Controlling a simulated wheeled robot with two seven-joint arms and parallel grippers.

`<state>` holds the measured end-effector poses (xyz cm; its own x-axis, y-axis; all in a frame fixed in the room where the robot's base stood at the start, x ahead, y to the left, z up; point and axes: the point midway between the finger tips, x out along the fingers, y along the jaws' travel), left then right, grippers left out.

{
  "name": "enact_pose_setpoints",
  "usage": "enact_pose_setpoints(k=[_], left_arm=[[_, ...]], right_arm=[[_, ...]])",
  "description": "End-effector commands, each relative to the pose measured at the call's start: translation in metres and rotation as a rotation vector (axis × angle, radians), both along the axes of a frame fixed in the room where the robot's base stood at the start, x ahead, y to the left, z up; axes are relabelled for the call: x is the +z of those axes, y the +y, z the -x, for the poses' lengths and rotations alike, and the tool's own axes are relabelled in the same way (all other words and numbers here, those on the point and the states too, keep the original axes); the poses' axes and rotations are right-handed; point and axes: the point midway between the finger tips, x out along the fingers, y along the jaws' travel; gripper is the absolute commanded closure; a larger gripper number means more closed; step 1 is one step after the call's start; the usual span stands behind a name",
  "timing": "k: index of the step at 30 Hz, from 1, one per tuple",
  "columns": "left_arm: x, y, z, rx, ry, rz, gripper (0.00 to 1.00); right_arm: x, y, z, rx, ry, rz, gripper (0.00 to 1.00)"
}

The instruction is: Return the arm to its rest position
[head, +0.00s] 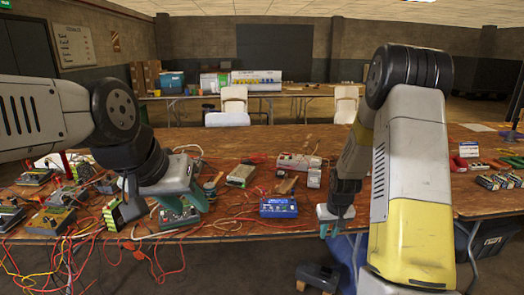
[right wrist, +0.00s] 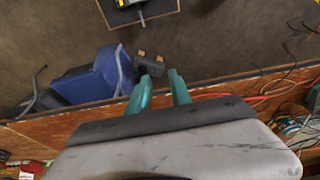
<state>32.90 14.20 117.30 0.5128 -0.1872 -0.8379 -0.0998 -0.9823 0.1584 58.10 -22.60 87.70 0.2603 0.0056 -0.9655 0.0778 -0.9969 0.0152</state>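My right arm reaches down at the right of the head view. Its gripper (head: 330,230) is at the front edge of the table (head: 265,228), pointing down. In the right wrist view its two teal fingers (right wrist: 160,76) are apart with nothing held between them, over the floor beyond the table edge. My left arm comes in from the left. Its gripper (head: 190,190), with pale body and teal fingers, is low over the cluttered left part of the table. The wrist and nearby devices partly hide it, so I cannot tell whether it is open or holds something.
Chargers and tangled red and yellow wires crowd the table's left half. A blue charger (head: 278,207) and a grey power box (head: 298,161) are mid-table. Battery packs (head: 497,181) lie at the right. A blue chair (right wrist: 95,75) stands by the front edge. White chairs (head: 234,98) are behind.

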Motion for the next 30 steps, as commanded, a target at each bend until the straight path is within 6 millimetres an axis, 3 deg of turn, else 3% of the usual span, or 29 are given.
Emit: enact_pose_setpoints(k=[1, 6, 11, 15, 18, 24, 30], left_arm=[[0.0, 0.0, 0.0, 0.0, 0.0, 0.0, 0.61], [0.0, 0.0, 0.0, 0.0, 0.0, 0.0, 0.61], [0.0, 0.0, 0.0, 0.0, 0.0, 0.0, 0.61], [0.0, 0.0, 0.0, 0.0, 0.0, 0.0, 0.61], [0.0, 0.0, 0.0, 0.0, 0.0, 0.0, 0.61], [0.0, 0.0, 0.0, 0.0, 0.0, 0.0, 0.61], [0.0, 0.0, 0.0, 0.0, 0.0, 0.0, 0.61]], right_arm=[[0.033, 0.005, 0.003, -0.007, -0.027, -0.01, 0.75], [0.119, 0.023, 0.032, -0.021, -0.083, -0.049, 0.75], [0.187, 0.04, 0.074, -0.028, -0.134, -0.088, 0.75], [0.234, 0.054, 0.12, -0.025, -0.177, -0.122, 0.75], [0.26, 0.064, 0.155, -0.02, -0.209, -0.145, 0.75], [0.288, 0.077, 0.218, -0.007, -0.256, -0.181, 0.75], [0.295, 0.083, 0.249, 0.002, -0.276, -0.197, 0.75]])
